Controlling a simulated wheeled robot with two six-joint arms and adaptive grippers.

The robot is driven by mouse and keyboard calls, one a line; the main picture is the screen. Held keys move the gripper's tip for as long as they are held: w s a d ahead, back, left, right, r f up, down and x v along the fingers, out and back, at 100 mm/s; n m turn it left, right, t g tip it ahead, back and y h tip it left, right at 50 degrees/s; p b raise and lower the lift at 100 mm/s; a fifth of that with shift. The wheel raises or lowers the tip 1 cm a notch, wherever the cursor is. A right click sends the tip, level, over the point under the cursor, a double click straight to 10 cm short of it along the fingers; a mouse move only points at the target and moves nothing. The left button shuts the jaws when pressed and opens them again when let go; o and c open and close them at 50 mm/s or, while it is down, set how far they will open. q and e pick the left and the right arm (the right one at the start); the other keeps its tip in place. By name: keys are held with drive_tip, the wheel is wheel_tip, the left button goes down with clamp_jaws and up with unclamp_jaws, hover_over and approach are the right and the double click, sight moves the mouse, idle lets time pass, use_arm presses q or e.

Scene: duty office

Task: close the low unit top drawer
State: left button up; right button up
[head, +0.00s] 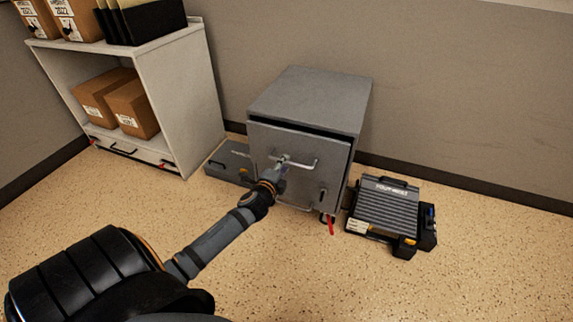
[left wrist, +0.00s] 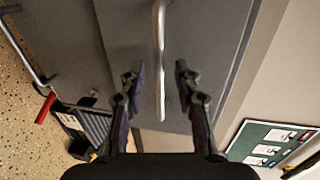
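The low unit (head: 312,97) is a grey metal cabinet against the wall in the head view. Its top drawer (head: 270,139) stands out a little, with a dark gap along its upper edge. The drawer's bar handle (head: 305,165) faces me. My left gripper (head: 281,165) is at the left part of this handle. In the left wrist view the gripper (left wrist: 158,70) is open, one finger on each side of the handle (left wrist: 159,45), with gaps on both sides. My right gripper is in neither view.
A white shelf unit (head: 205,95) with cardboard boxes (head: 133,108) stands at the left. A grey case (head: 228,160) lies left of the low unit. A ribbed toolbox (head: 385,205) sits right of it. A red-handled item (head: 331,226) shows near the unit's base. The front floor is clear.

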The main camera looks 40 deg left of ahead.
use_arm(q)
drive_tip(key=shift+x, duration=1.4)
clamp_jaws()
